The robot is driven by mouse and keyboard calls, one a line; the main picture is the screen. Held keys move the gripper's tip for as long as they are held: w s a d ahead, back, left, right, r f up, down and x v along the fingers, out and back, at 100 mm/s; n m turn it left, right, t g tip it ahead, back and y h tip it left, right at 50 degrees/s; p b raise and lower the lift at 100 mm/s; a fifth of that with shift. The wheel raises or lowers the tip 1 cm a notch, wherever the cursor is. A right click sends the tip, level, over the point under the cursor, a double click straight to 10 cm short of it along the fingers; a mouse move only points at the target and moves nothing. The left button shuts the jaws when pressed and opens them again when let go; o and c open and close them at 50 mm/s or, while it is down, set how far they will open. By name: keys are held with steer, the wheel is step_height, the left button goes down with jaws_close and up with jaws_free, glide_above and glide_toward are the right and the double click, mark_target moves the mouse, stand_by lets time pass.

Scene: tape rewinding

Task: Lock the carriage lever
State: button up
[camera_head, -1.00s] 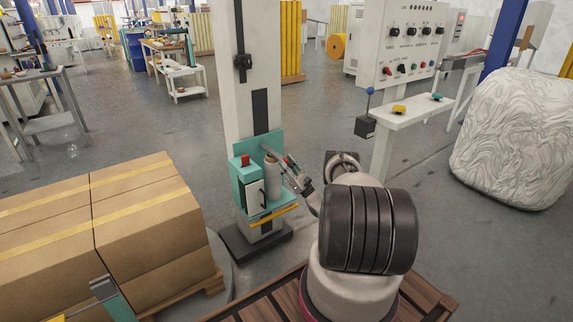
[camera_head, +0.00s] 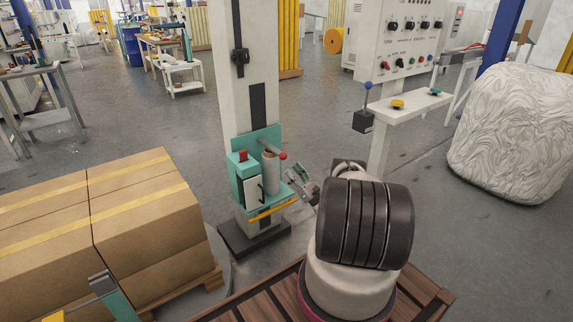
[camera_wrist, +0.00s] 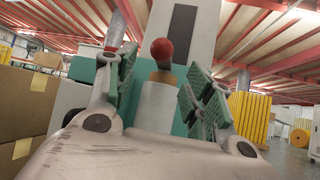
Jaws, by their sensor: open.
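The carriage lever (camera_head: 272,149) is a short grey rod with a red ball knob at its end, slanting down to the right at the top of the teal carriage (camera_head: 240,185). In the wrist view its red knob (camera_wrist: 162,50) shows above the pale film roll (camera_wrist: 160,105), framed between the fingers. My gripper (camera_head: 294,181) is open and empty, to the right of and below the knob, apart from it. In the wrist view my gripper (camera_wrist: 160,85) has its green pads spread apart. The film roll also stands upright in the carriage in the head view (camera_head: 271,175).
The carriage sits on a tall white mast (camera_head: 245,60). A yellow bar (camera_head: 273,210) runs along its bottom. Wrapped cardboard boxes (camera_head: 140,220) stand at the left.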

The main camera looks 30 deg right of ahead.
steer(key=shift+y, duration=0.3)
steer(key=v, duration=0.5)
steer(key=shift+a, duration=0.1)
